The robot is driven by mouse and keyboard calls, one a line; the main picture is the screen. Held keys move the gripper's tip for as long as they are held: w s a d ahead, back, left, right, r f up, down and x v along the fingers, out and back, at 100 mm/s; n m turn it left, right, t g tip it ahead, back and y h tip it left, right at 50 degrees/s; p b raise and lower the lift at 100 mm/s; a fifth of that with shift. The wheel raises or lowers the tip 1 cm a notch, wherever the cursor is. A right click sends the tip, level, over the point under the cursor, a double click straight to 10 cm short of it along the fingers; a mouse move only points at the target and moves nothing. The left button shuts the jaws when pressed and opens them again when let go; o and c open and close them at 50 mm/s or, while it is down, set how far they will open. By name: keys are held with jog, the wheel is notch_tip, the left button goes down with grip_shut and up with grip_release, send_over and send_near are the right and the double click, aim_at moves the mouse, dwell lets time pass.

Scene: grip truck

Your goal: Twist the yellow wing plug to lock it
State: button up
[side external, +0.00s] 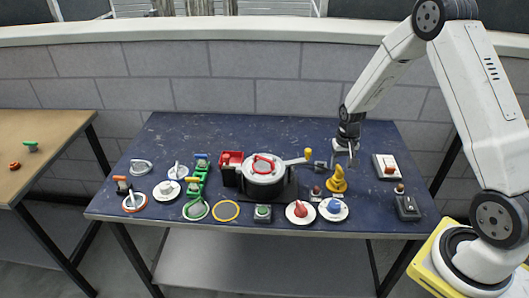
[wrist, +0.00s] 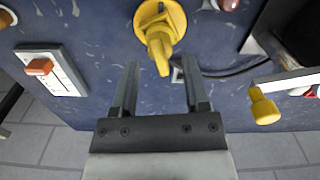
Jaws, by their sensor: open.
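The yellow wing plug (side external: 337,181) stands on the blue table, right of the pot-like device. It also shows in the wrist view at the top middle (wrist: 158,30), a round yellow body with a wing that points down in the picture toward the gap between my fingers. My gripper (side external: 345,160) is open and empty, its fingers pointing down above the table just behind the plug. In the wrist view my gripper (wrist: 160,68) has one finger on each side of the wing's line, with the fingertips apart from the wing.
A white slider panel with an orange knob (wrist: 40,67) lies to one side of the plug. The silver pot device (side external: 264,170) has a yellow-ended lever (wrist: 264,108) on the other side. Small knobs and switches line the front edge. The back of the table is clear.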

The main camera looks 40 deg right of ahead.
aim_at(340, 168)
jog(key=shift+r, duration=2.15)
jog(key=shift+a+r, duration=0.3)
jog(key=shift+a, duration=0.15)
jog(key=s+a+r+n+t, duration=0.1)
jog(key=s+a+r+n, duration=0.2)
jog(key=a, duration=0.5)
jog(key=s+a+r+n+t, duration=0.1)
jog(key=s+a+r+n, duration=0.3)
jog(key=s+a, duration=0.4)
jog(key=shift+r+t, duration=0.3)
jog(key=shift+r, duration=0.3)
